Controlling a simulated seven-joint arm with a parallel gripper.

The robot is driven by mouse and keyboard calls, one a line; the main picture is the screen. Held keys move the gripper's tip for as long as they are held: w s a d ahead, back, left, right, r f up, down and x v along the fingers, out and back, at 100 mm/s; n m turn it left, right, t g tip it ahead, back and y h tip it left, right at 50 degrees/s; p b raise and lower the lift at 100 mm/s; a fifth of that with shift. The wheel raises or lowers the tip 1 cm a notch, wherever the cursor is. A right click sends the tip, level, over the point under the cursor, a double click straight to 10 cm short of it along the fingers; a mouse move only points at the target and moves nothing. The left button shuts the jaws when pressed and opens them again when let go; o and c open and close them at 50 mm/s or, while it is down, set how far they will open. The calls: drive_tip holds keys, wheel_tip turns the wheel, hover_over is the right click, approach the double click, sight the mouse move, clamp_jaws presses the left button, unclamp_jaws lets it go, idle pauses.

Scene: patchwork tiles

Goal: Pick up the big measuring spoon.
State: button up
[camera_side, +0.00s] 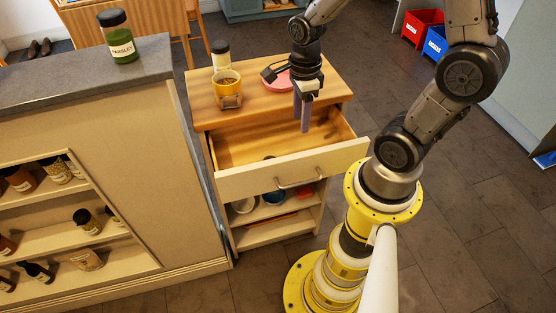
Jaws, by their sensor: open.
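My gripper (304,122) points down over the open drawer (240,152) of the wooden cabinet. Its fingers are open, seen nearly edge-on, and I see nothing held between them. A small dark shape (270,157) shows in the drawer just behind its front panel. It may be part of a measuring spoon, but it is too small and too hidden to tell. I cannot make out the big measuring spoon clearly anywhere else. The drawer's front panel hides part of its floor.
On the cabinet top stand a yellow cup (228,84), a dark-lidded jar (220,52) and a pink dish (280,82) partly behind my gripper. A counter (60,85) with a green parsley jar (119,38) is at left. Bowls sit on the shelf below the drawer.

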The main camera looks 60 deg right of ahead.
wheel_tip(320, 180, down, 13)
drive_tip(key=shift+d+r, duration=0.1)
idle(0.5)
clamp_jaws()
